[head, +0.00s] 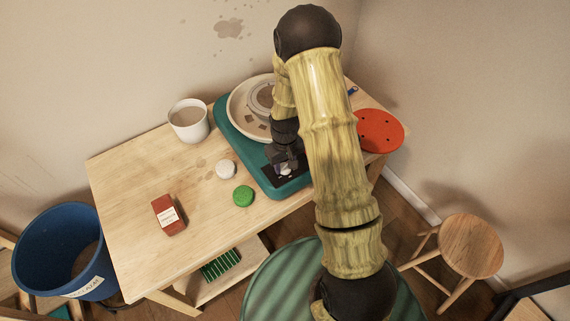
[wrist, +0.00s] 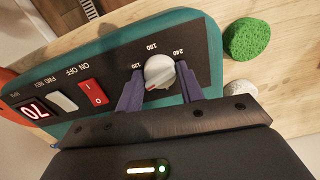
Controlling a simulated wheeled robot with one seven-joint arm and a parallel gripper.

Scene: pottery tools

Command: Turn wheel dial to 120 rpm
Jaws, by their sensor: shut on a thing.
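The wheel dial (wrist: 159,71) is a round white knob on the dark control panel (wrist: 212,62) of the teal pottery wheel (head: 234,137). Numbers 120, 180 and 240 are printed around it. My gripper (wrist: 160,75) is shut on the dial, with one purple-grey finger on each side. The red display (wrist: 35,110) appears to read 70. A red rocker switch (wrist: 92,93) and a white switch (wrist: 63,101) sit between display and dial. In the head view my gripper (head: 284,165) is over the panel, and my arm hides part of the wheel.
A green sponge (head: 243,196) and a whitish round piece (head: 225,169) lie left of the panel. A white cup (head: 189,121), a red-brown block (head: 169,214) and an orange disc (head: 380,131) are also on the wooden table (head: 130,182). A stool (head: 472,246) stands right.

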